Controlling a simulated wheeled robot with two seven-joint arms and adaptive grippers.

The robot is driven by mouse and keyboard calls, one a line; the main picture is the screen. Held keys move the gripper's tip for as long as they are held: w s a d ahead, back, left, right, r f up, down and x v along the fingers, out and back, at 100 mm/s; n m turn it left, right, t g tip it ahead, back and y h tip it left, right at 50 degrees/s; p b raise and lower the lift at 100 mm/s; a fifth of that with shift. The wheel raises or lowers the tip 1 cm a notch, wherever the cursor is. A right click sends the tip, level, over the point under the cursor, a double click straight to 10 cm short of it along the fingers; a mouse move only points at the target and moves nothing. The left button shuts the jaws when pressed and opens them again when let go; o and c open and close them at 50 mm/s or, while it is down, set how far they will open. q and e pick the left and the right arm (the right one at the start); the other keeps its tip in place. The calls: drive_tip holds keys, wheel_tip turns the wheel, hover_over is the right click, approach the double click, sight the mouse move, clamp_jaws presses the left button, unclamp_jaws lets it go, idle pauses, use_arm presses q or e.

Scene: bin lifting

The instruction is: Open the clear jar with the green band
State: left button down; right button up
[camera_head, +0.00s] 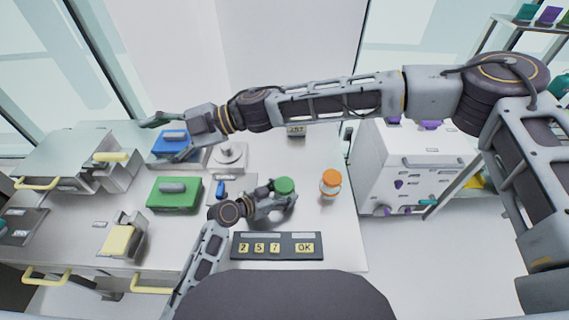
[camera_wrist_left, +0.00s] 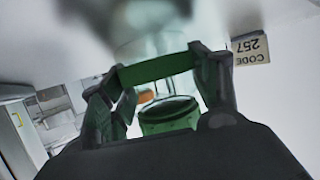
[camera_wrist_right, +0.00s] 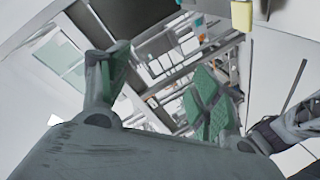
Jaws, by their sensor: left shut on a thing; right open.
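The clear jar is largely hidden by my left gripper (camera_head: 283,200) in the head view; its round green top (camera_head: 285,186) shows there. In the left wrist view a green band (camera_wrist_left: 155,70) lies between the fingers of my left gripper (camera_wrist_left: 150,78), with a blurred clear body above it and a round green part (camera_wrist_left: 168,113) below. My left gripper is shut on the jar at the table. My right gripper (camera_head: 166,135) is open, well left of the jar, over or near a blue-topped box (camera_head: 174,138). In the right wrist view its green-padded fingers (camera_wrist_right: 160,88) are apart with nothing between them.
An orange-lidded jar (camera_head: 330,184) stands just right of the held jar. A keypad panel (camera_head: 277,246) reading 2 5 7 OK lies in front. A white cabinet (camera_head: 420,165) stands right.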

drive_tip(key=w+d+f+m+t+h, duration=0.1)
drive_tip(key=w+f+m+t, duration=0.2)
drive_tip(key=m, duration=0.4)
drive_tip(key=w+d+f+m+t+h, duration=0.1)
drive_tip(key=w+m+t, duration=0.2)
drive_tip(key=w+m, duration=0.4)
drive_tip(key=m+g+h, duration=0.2)
drive_tip(key=m+h, duration=1.1)
drive_tip(key=m, duration=1.9)
hover_over(284, 184)
drive_tip(key=f, duration=0.8)
drive_tip(key=w+f, duration=0.1)
drive_tip(key=f, duration=0.3)
drive_tip(key=shift+a+f, duration=0.15)
drive_tip(key=shift+a, duration=0.15)
drive_tip(key=shift+s+d+m+g, duration=0.4)
drive_tip(key=shift+s+m+g, duration=0.1)
drive_tip(key=shift+m, duration=0.1)
drive_tip(key=shift+f, duration=4)
